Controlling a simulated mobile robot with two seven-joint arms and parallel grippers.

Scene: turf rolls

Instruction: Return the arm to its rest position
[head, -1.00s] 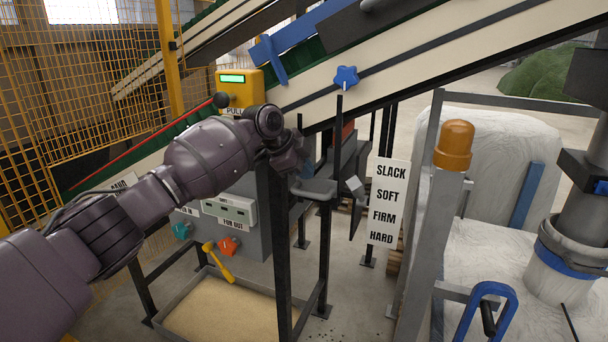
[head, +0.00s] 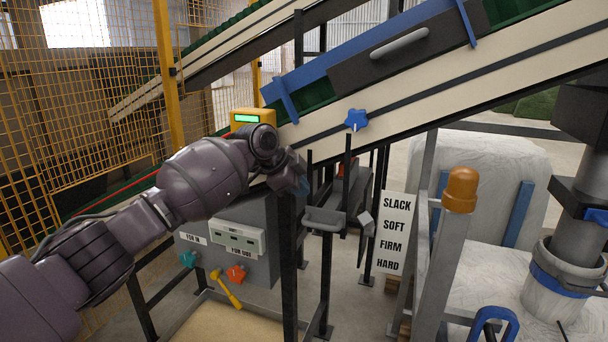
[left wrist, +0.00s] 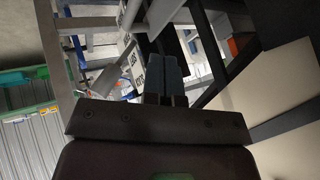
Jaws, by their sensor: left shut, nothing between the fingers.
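My left arm (head: 200,180) reaches in from the left of the head view, dark purple-grey. Its gripper (head: 303,186) is at the arm's far end, in front of the black frame below the conveyor. In the left wrist view the two blue-grey fingers (left wrist: 163,78) lie close together, shut, with nothing seen between them. My right gripper is not in view.
A sloping conveyor (head: 420,85) with a blue star knob (head: 356,120) runs behind the arm. A grey control box (head: 255,245), yellow box (head: 253,119), grey handle (head: 324,219), SLACK-to-HARD sign (head: 394,233) and orange beacon (head: 460,190) stand nearby. Yellow mesh fence (head: 80,110) is left.

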